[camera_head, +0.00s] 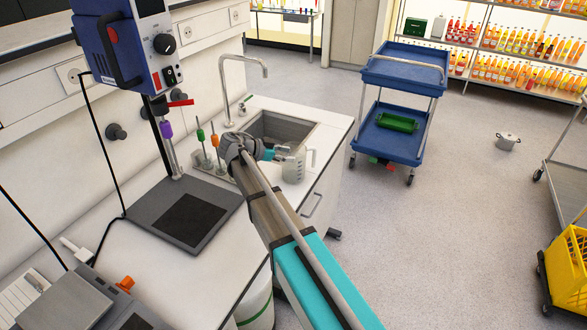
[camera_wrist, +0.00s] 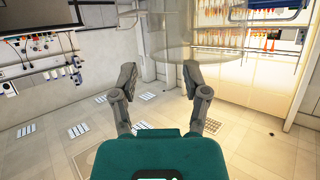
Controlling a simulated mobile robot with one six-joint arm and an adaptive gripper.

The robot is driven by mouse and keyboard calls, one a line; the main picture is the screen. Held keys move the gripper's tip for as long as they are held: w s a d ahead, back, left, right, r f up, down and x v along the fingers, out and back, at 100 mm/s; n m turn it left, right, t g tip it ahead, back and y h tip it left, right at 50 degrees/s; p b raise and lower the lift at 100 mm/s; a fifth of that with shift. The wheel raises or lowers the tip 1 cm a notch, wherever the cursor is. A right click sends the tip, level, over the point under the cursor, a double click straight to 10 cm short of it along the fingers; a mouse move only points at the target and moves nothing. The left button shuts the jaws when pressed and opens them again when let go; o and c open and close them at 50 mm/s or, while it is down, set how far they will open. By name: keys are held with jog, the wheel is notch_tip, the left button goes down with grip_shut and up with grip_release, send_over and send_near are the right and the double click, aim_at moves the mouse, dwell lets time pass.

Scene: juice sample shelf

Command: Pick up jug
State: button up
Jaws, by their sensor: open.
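The clear jug (camera_head: 294,168) stands at the front edge of the sink counter in the head view, its handle on the right. My gripper (camera_head: 272,153) is just left of the jug at the end of my arm; its fingers are small and partly hidden there. In the wrist view my gripper (camera_wrist: 159,72) is open, its two grey fingers spread with nothing solid between them. A faint see-through shape, seemingly the jug (camera_wrist: 185,38), shows just beyond the fingertips. Whether a finger touches it I cannot tell.
The sink (camera_head: 282,128) with its tall tap (camera_head: 243,58) lies behind the jug. Colored-top tools (camera_head: 215,140) stand left of my gripper. A blue cart (camera_head: 402,72) is farther right on open floor. A lab device (camera_head: 125,40) rises at the left.

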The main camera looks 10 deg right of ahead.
aim_at(303, 156)
jog(key=shift+b+x, duration=0.75)
jog(key=shift+x, duration=1.5)
grip_shut()
